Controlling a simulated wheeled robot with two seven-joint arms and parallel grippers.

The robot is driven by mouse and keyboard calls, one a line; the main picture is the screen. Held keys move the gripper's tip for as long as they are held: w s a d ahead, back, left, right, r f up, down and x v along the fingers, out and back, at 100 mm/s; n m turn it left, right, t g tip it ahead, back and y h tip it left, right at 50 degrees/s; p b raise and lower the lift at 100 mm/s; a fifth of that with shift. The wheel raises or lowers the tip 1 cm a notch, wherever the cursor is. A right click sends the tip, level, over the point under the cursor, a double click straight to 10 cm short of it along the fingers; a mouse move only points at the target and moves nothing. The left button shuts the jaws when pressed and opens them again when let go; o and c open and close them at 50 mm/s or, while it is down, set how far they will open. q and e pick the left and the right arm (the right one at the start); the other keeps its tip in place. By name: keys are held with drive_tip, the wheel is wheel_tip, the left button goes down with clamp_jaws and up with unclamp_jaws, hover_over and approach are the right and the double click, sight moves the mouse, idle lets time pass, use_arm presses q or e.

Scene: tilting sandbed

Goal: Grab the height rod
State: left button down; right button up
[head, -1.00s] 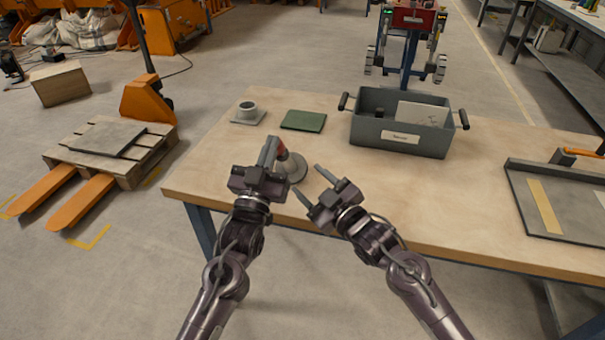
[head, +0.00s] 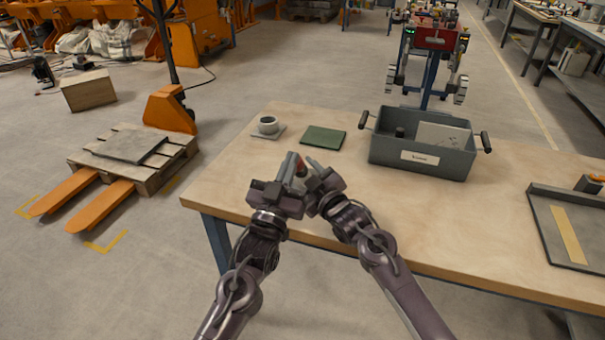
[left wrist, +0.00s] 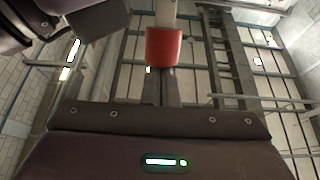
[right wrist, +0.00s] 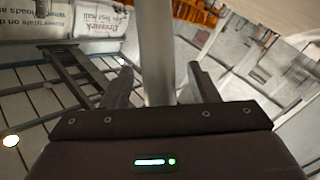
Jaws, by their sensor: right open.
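My left gripper (head: 290,165) looks shut on the red part; the fingers sit close together. My right gripper (head: 317,170) is open beside the left one. In the right wrist view the grey shaft (right wrist: 156,50) passes between its spread fingers; I cannot tell whether they touch it.
A dark tray (head: 545,225) lies at the right. The table between bin and tray is clear.

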use_arm(q)
drive_tip(key=shift+f, duration=0.4)
use_arm(e)
clamp_jaws()
use_arm(q)
drive_tip(key=shift+w+r, duration=0.1)
drive_tip(key=shift+r, duration=0.65)
use_arm(e)
drive_tip(key=shift+f, duration=0.2)
drive_tip(key=shift+f, duration=0.15)
use_arm(q)
drive_tip(key=v, duration=1.2)
